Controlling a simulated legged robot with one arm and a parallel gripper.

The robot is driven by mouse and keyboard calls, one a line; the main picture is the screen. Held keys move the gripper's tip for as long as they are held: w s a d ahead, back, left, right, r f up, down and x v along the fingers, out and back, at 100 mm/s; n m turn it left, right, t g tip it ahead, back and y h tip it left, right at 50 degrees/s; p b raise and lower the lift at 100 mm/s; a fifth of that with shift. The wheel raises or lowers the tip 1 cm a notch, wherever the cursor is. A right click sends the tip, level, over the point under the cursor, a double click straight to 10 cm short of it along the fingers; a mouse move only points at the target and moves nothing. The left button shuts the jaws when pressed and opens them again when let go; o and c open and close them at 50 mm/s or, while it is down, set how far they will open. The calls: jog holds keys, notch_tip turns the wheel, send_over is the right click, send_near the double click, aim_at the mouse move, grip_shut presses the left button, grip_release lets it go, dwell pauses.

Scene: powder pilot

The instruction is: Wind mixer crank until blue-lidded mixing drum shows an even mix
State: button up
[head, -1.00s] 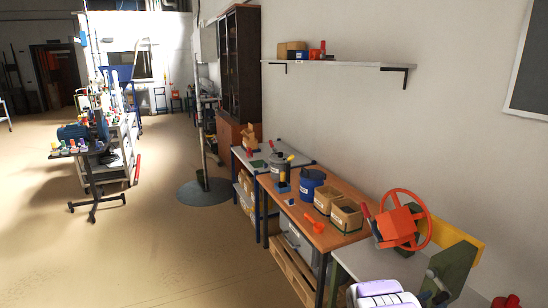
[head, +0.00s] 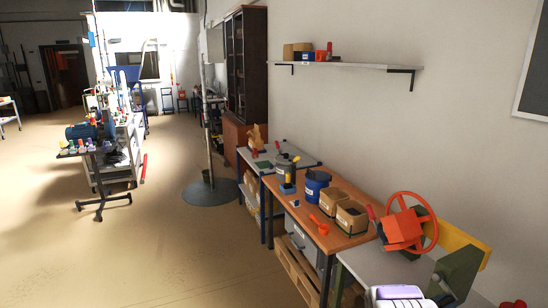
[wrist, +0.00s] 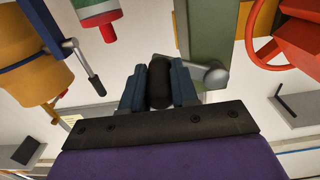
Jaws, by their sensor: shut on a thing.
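In the wrist view, my gripper (wrist: 158,88) is shut on the black grip (wrist: 159,82) of a crank. The crank's grey arm (wrist: 206,76) runs to the right from the grip, in front of a green upright (wrist: 208,35). An orange-yellow drum (wrist: 30,75) with a dark blue band (wrist: 22,47) hangs at the upper left. I cannot tell whether the band is its lid, and its contents do not show. In the head view, the green mixer stand (head: 458,272) is at the lower right; my fingers are hidden there.
A red handwheel (head: 428,222) on an orange housing (head: 402,229) is near the stand; the wheel also shows in the wrist view (wrist: 283,45). A wooden bench (head: 325,233) holds a blue tub (head: 316,184) and cardboard boxes (head: 351,217).

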grip_shut()
jog(key=shift+w, duration=0.1)
jog(key=shift+r, duration=0.15)
